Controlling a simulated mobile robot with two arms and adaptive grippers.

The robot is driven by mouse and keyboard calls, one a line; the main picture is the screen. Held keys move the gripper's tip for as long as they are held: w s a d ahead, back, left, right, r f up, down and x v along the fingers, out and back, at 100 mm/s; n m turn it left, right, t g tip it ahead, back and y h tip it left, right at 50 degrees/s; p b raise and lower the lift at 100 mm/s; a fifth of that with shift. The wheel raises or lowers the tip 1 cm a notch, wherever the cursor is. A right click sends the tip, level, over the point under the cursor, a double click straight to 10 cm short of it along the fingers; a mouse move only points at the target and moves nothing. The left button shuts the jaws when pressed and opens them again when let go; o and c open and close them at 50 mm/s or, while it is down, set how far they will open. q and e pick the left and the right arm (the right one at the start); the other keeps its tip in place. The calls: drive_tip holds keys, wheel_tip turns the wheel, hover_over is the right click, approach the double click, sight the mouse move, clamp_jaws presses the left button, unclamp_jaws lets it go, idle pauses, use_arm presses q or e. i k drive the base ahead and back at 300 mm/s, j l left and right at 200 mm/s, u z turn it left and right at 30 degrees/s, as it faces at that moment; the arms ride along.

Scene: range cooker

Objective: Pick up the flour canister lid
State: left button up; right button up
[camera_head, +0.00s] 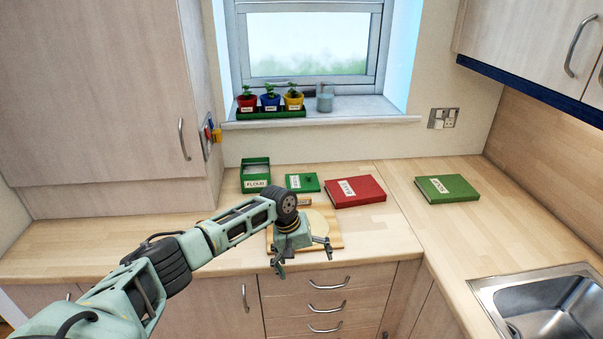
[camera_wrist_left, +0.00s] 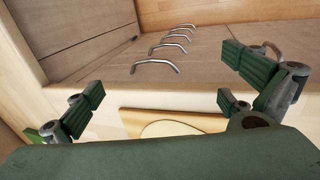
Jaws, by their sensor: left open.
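The green flour canister (camera_head: 255,183) stands open at the back of the counter, with a white FLOUR label on its front. A flat green lid (camera_head: 305,187) with a small knob and a white label lies on the counter just right of it. My left gripper (camera_head: 303,257) is open and empty, in front of the lid and over the near edge of the wooden board. In the left wrist view its spread fingers (camera_wrist_left: 165,100) have nothing between them. My right gripper is not in view.
A wooden board (camera_head: 333,239) with a pale round piece lies partly under my left gripper. A red book (camera_head: 358,193) and a green book (camera_head: 447,189) lie to the right. A sink (camera_head: 545,305) is at the near right. Potted plants (camera_head: 270,103) stand on the sill.

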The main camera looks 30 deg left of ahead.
sight(307, 183)
drive_tip(key=i+j, duration=1.35)
drive_tip(key=j, duration=0.15)
